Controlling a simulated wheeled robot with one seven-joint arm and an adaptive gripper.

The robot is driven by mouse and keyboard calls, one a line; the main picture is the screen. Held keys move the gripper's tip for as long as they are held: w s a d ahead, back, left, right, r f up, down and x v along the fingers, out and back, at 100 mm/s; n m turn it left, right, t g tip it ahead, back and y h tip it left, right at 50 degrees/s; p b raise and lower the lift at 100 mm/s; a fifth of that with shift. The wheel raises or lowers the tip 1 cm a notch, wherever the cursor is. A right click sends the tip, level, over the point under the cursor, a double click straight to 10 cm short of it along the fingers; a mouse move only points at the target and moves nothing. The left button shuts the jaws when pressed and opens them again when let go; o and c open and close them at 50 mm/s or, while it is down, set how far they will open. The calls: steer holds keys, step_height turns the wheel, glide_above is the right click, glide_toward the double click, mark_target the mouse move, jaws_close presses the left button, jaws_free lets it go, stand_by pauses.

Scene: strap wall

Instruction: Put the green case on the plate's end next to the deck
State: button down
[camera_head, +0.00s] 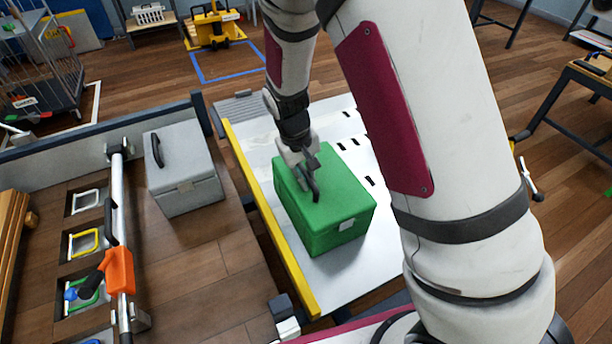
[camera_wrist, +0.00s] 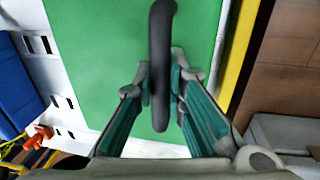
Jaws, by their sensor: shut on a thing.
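The green case (camera_head: 345,190) is upright over the white plate (camera_head: 336,118), close to the yellow strip (camera_head: 266,225) on the plate's side facing the wooden deck (camera_head: 195,270). I cannot tell whether its base touches the plate. My gripper (camera_head: 308,178) is above the case, shut on its dark handle. In the wrist view, the fingers (camera_wrist: 160,88) sit on both sides of the curved handle (camera_wrist: 161,40), with the green lid (camera_wrist: 95,40) behind. The case hides part of the plate.
A grey case (camera_head: 185,185) stands on the deck near the plate. A metal bar with an orange handle (camera_head: 119,270) runs along the deck, beside recesses with coloured frames. A dark post (camera_head: 282,308) stands at the deck's near corner. The plate's far part is clear.

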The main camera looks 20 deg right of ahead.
steer(key=c, duration=1.6)
jaws_free()
steer(key=shift+c, duration=0.2)
steer(key=s+r+y+p, duration=0.1)
steer(key=s+r, duration=0.2)
steer(key=r, duration=0.6)
steer(key=s+r+p, duration=0.1)
steer(key=s+r, duration=0.1)
steer(key=r, duration=0.7)
steer(key=s+d+r, duration=0.1)
steer(key=s+r, duration=0.2)
steer(key=s, duration=0.6)
steer(key=s+d+r+m, duration=0.1)
steer(key=s+d+r, duration=0.1)
steer(key=s, duration=0.7)
steer(key=s+d+r+m+t+y, duration=0.1)
steer(key=s+d+r, duration=0.1)
steer(key=s+r, duration=0.3)
steer(key=s, duration=0.4)
steer(key=shift+d, duration=0.25)
